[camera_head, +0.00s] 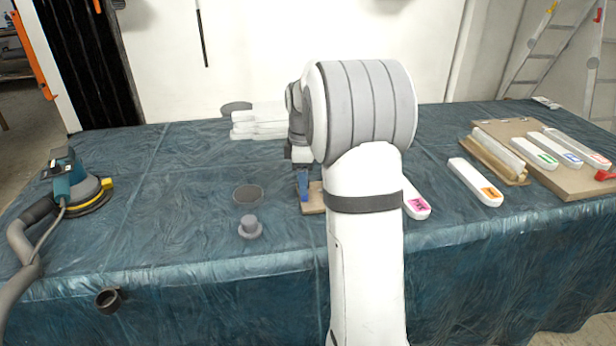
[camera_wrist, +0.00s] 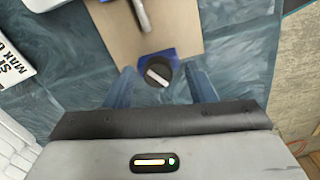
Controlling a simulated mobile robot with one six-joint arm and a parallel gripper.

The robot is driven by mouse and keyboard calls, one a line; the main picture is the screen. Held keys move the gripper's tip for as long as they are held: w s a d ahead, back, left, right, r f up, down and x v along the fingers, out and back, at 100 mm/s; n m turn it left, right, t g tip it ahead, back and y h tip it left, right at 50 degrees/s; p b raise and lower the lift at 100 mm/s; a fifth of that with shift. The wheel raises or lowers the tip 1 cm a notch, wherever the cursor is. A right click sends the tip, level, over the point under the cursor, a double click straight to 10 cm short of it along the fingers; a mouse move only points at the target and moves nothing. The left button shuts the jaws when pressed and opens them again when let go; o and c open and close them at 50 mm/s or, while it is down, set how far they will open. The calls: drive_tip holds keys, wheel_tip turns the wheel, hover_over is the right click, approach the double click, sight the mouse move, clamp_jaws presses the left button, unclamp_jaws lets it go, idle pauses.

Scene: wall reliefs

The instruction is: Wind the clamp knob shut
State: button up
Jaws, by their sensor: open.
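The clamp knob (camera_wrist: 158,72) is a dark round piece with a pale bar across its top, seen from above in the wrist view. It sits at a blue patch by the near edge of a brown board (camera_wrist: 150,38). A metal part (camera_wrist: 141,14) lies on the board beyond it. My gripper (camera_wrist: 160,84) is open, with one blue finger on each side of the knob and visible gaps; contact cannot be told. In the head view my gripper (camera_head: 303,184) points down at the brown board (camera_head: 313,203), and my arm hides the knob.
A sander (camera_head: 72,185) stands on the left of the blue-covered table. A grey knob-like piece (camera_head: 250,230) and a dark disc (camera_head: 248,194) lie left of my gripper. White bars (camera_head: 475,182) and a board (camera_head: 570,182) are on the right. A white stack (camera_head: 258,123) stands behind.

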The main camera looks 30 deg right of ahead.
drive_tip(key=shift+c, duration=0.4)
drive_tip(key=c, duration=0.9)
drive_tip(key=shift+d, duration=0.3)
drive_tip(key=shift+a, duration=0.35)
drive_tip(key=shift+m+p, duration=0.45)
drive_tip(key=shift+m, duration=0.05)
